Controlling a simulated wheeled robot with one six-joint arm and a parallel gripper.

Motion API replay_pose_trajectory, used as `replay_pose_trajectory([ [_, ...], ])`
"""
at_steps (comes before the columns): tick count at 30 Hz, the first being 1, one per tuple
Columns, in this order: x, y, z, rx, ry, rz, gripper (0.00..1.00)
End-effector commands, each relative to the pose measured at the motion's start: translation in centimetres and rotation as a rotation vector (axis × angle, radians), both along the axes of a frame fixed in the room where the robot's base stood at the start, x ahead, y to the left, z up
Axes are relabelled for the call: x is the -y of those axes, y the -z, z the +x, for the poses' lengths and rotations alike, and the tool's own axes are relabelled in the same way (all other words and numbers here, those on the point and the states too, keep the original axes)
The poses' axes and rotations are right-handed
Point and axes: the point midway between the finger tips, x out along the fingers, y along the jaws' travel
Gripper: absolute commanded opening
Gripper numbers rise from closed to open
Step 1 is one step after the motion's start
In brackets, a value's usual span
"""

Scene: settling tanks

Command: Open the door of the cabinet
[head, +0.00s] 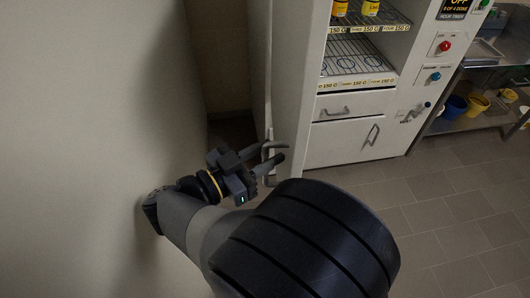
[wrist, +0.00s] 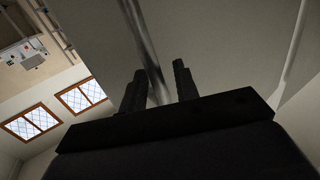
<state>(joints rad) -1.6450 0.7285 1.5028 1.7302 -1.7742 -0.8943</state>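A tall white cabinet (head: 302,150) stands right of my gripper in the head view. It has open shelves above, a drawer (head: 345,107) and a lower door (head: 348,141) with a slanted handle (head: 372,135). My gripper (head: 280,151) is low by the cabinet's left edge, apart from that handle. In the wrist view my gripper (wrist: 159,70) has its two dark fingers spread. A pale metal bar (wrist: 147,48) on a grey panel (wrist: 215,45) runs between them, closer to the left finger. Whether a finger touches the bar, and which panel this is, I cannot tell.
A plain pale wall or panel (head: 90,120) fills the left side, close to my arm. A metal bench (head: 478,121) with blue and yellow buckets stands at the right. The tiled floor (head: 440,220) in front of the cabinet is clear.

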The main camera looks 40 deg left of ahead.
Motion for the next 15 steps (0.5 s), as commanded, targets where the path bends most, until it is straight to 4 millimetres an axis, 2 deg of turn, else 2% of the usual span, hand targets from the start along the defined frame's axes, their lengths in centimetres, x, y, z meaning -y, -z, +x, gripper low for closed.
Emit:
replay_pose_trajectory([
  [5, 0.0, -1.0, 0.0, 0.0, 0.0, 0.003, 0.29],
  [15, 0.0, -8.0, 0.1, 0.006, 0.004, 0.01, 0.29],
])
